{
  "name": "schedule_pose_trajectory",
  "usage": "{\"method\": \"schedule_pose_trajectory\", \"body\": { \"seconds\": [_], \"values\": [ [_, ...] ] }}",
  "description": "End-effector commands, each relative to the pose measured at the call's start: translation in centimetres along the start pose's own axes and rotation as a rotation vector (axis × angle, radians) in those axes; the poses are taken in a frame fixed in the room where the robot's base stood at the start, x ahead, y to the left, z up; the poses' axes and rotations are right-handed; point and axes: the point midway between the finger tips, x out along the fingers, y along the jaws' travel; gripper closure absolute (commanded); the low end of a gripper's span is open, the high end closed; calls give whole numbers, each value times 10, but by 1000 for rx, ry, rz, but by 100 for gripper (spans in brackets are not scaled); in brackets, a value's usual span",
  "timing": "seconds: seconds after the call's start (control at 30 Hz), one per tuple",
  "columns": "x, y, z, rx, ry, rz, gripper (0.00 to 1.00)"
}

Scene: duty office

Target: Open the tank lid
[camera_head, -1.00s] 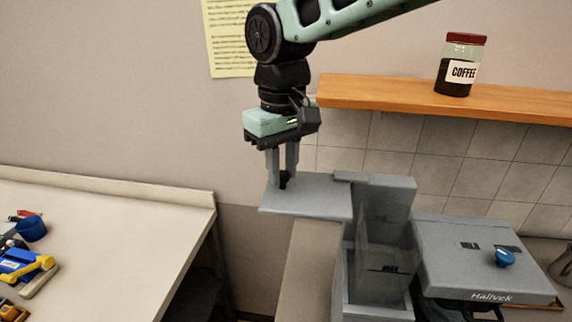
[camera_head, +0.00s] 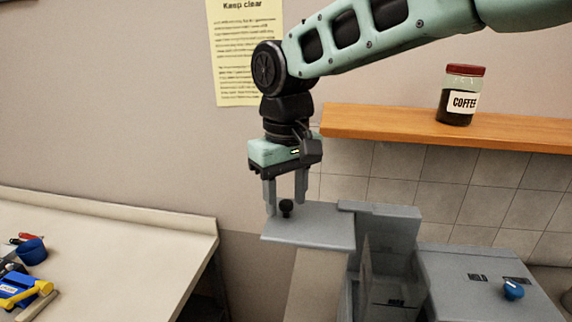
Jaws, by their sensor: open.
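The tank lid (camera_head: 315,229) is a flat grey plate with a small black knob (camera_head: 286,207) near its left part. It lies swung out to the left of the grey tank (camera_head: 388,222), over a beige upright. The tank's top is uncovered and its inside shows. My gripper (camera_head: 285,207) points down over the lid, its two fingers apart with the knob between or just behind them. I cannot tell whether the fingertips touch the lid.
A grey box with a blue knob (camera_head: 513,290) stands right of the tank. A wooden shelf (camera_head: 400,131) with a coffee jar (camera_head: 459,95) is above. A workbench (camera_head: 110,245) with tools and a blue cup (camera_head: 31,251) is at left. The wall space left of my gripper is clear.

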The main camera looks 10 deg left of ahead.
Motion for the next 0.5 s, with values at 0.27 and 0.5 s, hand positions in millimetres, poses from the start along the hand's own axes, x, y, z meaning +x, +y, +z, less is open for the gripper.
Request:
{"method": "schedule_pose_trajectory", "body": {
  "seconds": [0.27, 0.5],
  "values": [
    [-22, 0, -1, 0, 5, 0, 55],
    [-77, 0, -2, -1, 7, -1, 55]
  ]
}}
